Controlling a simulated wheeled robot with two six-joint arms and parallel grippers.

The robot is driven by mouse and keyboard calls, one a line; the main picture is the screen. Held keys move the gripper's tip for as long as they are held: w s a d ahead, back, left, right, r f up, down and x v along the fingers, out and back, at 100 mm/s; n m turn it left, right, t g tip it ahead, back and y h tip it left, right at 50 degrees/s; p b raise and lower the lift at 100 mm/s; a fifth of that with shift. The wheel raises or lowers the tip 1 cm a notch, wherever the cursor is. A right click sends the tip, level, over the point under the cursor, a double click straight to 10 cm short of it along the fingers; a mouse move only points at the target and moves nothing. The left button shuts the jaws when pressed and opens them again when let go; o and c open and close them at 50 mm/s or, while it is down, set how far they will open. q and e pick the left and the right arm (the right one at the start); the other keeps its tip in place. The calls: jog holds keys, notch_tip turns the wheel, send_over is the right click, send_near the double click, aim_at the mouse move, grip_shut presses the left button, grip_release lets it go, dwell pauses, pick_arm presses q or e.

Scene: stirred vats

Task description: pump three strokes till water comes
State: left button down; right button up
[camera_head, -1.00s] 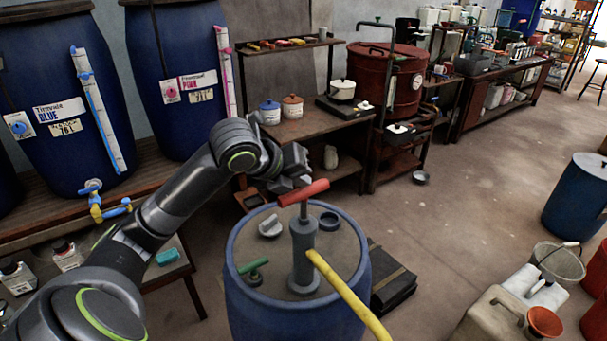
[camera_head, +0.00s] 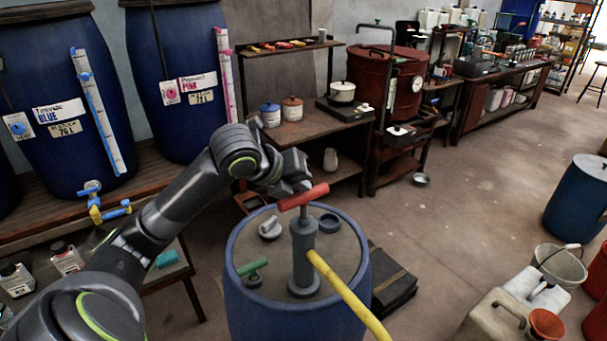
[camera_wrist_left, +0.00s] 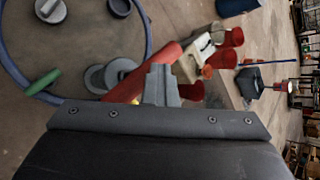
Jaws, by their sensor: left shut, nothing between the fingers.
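The hand pump (camera_head: 304,250) stands upright on the lid of a blue drum (camera_head: 262,310). Its red T-handle (camera_head: 303,197) sits a little above the pump body, with a short length of rod showing. A yellow hose (camera_head: 345,293) runs from the pump down to the lower right; its far end is out of view and no water shows. My left gripper (camera_head: 301,185) is shut and empty, its tip at the top of the red handle. In the left wrist view the closed fingers (camera_wrist_left: 161,83) overlap the handle (camera_wrist_left: 143,72); contact is hard to judge. My right gripper is not in view.
A green-handled fitting (camera_head: 252,267) and grey caps (camera_head: 270,228) lie on the drum lid. A black case (camera_head: 393,282) lies on the floor beside the drum. Jerrycans (camera_head: 497,320) and a bucket (camera_head: 560,264) stand at the lower right. Open floor lies between.

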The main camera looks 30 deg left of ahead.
aim_at(300, 196)
pick_arm(q)
jog(key=shift+f+b, duration=1.05)
jog(key=shift+f, duration=0.55)
dwell(0.8)
jog(key=shift+r, duration=0.1)
jog(key=shift+w+a+r+p, duration=0.1)
jog(key=shift+r+p, duration=3.45)
jog(key=shift+r, duration=0.35)
notch_tip(300, 196, up, 6)
jog(key=p, duration=0.5)
jog(key=shift+p, duration=0.4)
